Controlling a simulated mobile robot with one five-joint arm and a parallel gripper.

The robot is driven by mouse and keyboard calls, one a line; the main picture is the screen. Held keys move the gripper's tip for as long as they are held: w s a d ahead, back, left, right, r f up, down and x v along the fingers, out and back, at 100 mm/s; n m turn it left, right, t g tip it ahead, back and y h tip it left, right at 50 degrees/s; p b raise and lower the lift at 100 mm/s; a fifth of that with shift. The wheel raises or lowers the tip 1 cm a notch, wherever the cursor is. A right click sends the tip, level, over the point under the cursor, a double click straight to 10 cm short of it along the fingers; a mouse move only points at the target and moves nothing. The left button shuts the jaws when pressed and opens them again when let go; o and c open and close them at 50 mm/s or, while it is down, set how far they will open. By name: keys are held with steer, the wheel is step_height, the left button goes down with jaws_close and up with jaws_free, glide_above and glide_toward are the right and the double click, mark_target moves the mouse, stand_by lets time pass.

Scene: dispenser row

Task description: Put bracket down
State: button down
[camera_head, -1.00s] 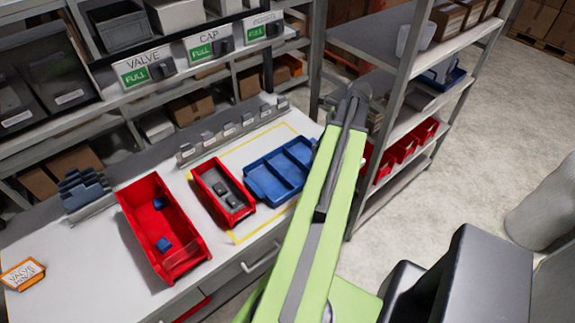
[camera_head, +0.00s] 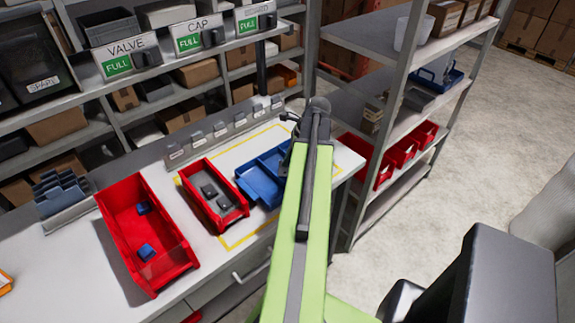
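No bracket can be made out for certain; whether my gripper holds one is hidden. My gripper (camera_head: 291,125) is at the far end of my green arm, small and mostly hidden by the arm's dark end. It appears near the right part of the blue divided tray (camera_head: 249,190), and the arm covers that part of the tray. I cannot tell its height above the tray or whether its fingers are open. The tray lies on the white bench inside a yellow outline.
A large red bin (camera_head: 116,209) holds blue pieces. A smaller red bin (camera_head: 192,197) with dark grey pieces stands between it and the tray. A row of small grey holders (camera_head: 219,130) runs behind. Dispensers labelled VALVE and CAP (camera_head: 187,38) hang above. A metal shelf (camera_head: 391,95) stands close right.

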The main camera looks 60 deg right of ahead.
steer(key=c, duration=1.6)
jaws_free()
steer(key=shift+s+r+p, duration=0.1)
steer(key=shift+r+p, duration=0.45)
steer(key=shift+r, duration=0.05)
steer(key=p+v, duration=1)
steer(key=v, duration=0.1)
steer(key=shift+r, duration=0.1)
